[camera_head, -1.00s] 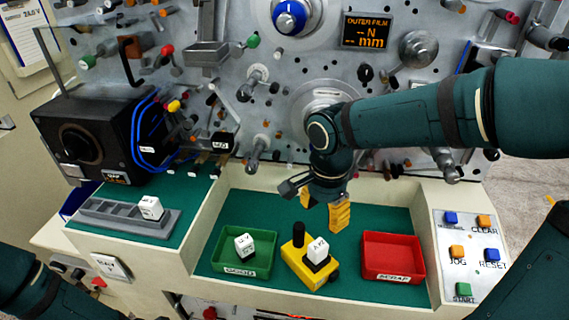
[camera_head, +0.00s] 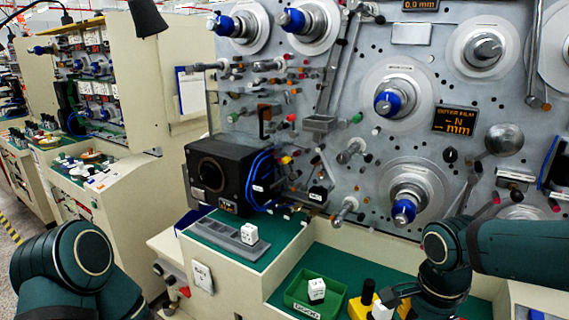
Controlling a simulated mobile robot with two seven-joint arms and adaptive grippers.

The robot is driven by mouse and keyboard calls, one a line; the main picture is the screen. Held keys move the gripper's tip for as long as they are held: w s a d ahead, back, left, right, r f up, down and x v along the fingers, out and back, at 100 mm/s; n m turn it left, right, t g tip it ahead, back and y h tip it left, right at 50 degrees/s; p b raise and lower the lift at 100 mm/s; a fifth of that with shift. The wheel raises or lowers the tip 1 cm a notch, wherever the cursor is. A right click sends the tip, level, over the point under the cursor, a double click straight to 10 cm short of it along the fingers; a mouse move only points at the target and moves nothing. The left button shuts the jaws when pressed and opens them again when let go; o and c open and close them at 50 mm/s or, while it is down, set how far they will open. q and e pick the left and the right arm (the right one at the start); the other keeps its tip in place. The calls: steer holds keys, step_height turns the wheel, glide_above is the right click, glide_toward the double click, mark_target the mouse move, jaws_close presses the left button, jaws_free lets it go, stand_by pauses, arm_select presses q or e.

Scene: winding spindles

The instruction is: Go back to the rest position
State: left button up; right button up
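My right arm comes in from the right, and my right gripper (camera_head: 405,302) hangs low at the bottom edge over the green work surface. Its fingertips are mostly cut off or hidden, so I cannot tell whether it is open. Just left of it are a yellow fixture with a black knob (camera_head: 367,294) and a white block (camera_head: 381,312), both partly cut off. My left arm shows at the lower left, but its gripper is outside the view.
A green bin (camera_head: 300,304) holds a white block (camera_head: 317,290). Another white block (camera_head: 249,234) sits in a grey slotted tray (camera_head: 215,236). A black box (camera_head: 225,175) with blue cables stands behind. The panel (camera_head: 400,140) carries protruding spindles and knobs. Other machines stand at far left.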

steer(key=w+a+f+n+y+b, duration=0.1)
steer(key=w+a+f+n, duration=0.15)
steer(key=f, duration=0.35)
steer(key=w+a+f+n+y, duration=0.1)
steer(key=a+f+n, duration=0.1)
steer(key=a+f, duration=0.35)
arm_select(q)
steer(key=f+b, duration=0.2)
steer(key=f, duration=0.1)
steer(key=f+b, duration=0.1)
steer(key=shift+s+d+f, duration=0.1)
steer(key=shift+s+f, duration=0.05)
steer(key=shift+s, duration=0.1)
arm_select(e)
steer(key=s+a+f+n, duration=0.2)
steer(key=f, duration=0.5)
steer(key=s+a+f+n+t+y, duration=0.1)
steer(key=s+a+f+n, duration=0.1)
steer(key=f, duration=0.6)
steer(key=s+a+f+n+t+y, duration=0.1)
steer(key=f+n, duration=0.3)
steer(key=f, duration=0.4)
steer(key=shift+s+a+f, duration=0.2)
steer(key=shift+s+a, duration=0.2)
steer(key=shift+s, duration=0.45)
